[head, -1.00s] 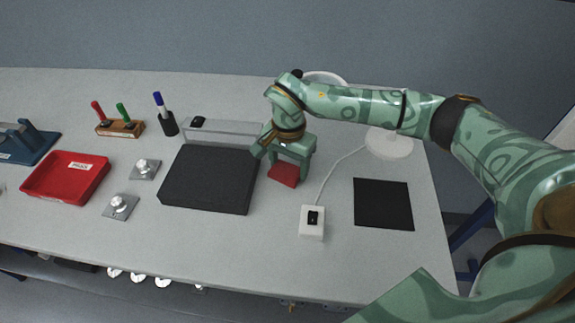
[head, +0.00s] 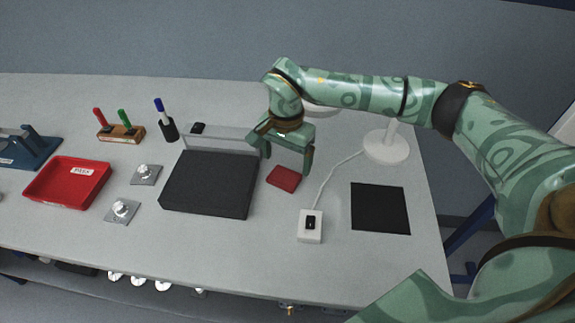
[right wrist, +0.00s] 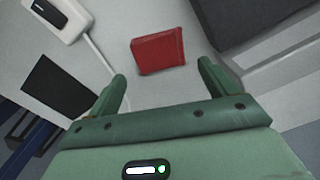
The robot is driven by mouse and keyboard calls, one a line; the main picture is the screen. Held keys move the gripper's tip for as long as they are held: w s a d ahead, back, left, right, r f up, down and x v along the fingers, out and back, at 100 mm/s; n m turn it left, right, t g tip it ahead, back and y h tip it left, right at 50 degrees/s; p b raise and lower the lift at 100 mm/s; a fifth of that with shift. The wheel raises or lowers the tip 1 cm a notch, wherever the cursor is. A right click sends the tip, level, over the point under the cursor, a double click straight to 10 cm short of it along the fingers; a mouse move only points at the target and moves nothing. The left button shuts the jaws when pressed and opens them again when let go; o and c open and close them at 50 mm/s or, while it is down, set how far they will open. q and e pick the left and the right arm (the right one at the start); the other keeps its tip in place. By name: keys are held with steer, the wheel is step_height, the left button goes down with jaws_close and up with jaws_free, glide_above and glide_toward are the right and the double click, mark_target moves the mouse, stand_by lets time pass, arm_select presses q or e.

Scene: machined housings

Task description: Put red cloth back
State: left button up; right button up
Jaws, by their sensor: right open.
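The red cloth (head: 284,179) is a small folded red square lying flat on the table, between the black pad and the white switch box. It also shows in the right wrist view (right wrist: 158,53), ahead of the fingertips and apart from them. My right gripper (head: 287,166) is open and empty, just above and behind the cloth in the head view. Its two fingers (right wrist: 163,70) are spread wide in the right wrist view. My left gripper is not in view.
A thick black pad (head: 209,184) lies left of the cloth. The switch box (head: 310,226) with its cord and a flat black square (head: 380,209) are to the right. A lamp base (head: 386,148) stands behind. A red tray (head: 68,184) and two metal parts are further left.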

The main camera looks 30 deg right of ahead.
mark_target(287, 174)
step_height(287, 174, up, 8)
steer(key=p, duration=0.1)
steer(key=shift+f, duration=0.15)
